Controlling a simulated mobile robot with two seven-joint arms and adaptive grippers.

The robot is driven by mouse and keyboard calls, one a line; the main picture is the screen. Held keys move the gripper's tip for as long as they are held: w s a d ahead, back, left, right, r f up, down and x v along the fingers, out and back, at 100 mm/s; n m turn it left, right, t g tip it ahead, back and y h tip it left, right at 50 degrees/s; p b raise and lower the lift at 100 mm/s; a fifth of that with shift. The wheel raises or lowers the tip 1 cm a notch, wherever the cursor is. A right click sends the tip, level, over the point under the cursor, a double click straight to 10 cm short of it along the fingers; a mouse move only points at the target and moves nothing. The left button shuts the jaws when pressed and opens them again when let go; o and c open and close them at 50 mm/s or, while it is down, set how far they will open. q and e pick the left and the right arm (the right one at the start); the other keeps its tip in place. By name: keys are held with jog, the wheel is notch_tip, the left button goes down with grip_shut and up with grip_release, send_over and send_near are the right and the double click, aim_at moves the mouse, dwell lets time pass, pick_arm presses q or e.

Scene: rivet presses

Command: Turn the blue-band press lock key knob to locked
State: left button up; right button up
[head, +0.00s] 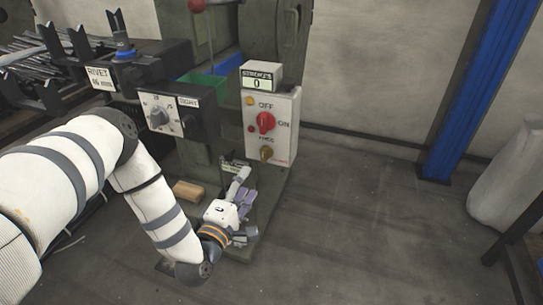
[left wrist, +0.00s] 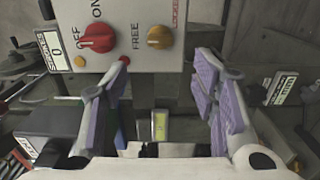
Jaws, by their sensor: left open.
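The brass lock key knob (head: 266,153) sits low on the white control box (head: 284,121), below the red OFF/ON knob (head: 265,122). In the left wrist view the brass knob (left wrist: 160,37) is beside the word FREE, and red lettering at its other side is partly cut off. My left gripper (head: 241,188) is below and in front of the box, apart from the knob. In the left wrist view its purple-padded fingers (left wrist: 165,84) are spread with nothing between them, and the knob lies beyond the tips. My right gripper is not in view.
A counter reading 0 (head: 261,77) tops the control box. A dial box (head: 172,115) and a RIVET sign (head: 99,78) stand to the left. A wooden block (head: 188,191) lies near my gripper. A blue post (head: 459,95) stands at right, with clear floor before it.

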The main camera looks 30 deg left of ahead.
aim_at(263, 158)
pick_arm(q)
jog(key=b+x, duration=0.1)
jog(key=x, duration=1)
jog(key=shift+d+r, duration=0.1)
jog(key=shift+d, duration=0.05)
jog(key=c, duration=1.2)
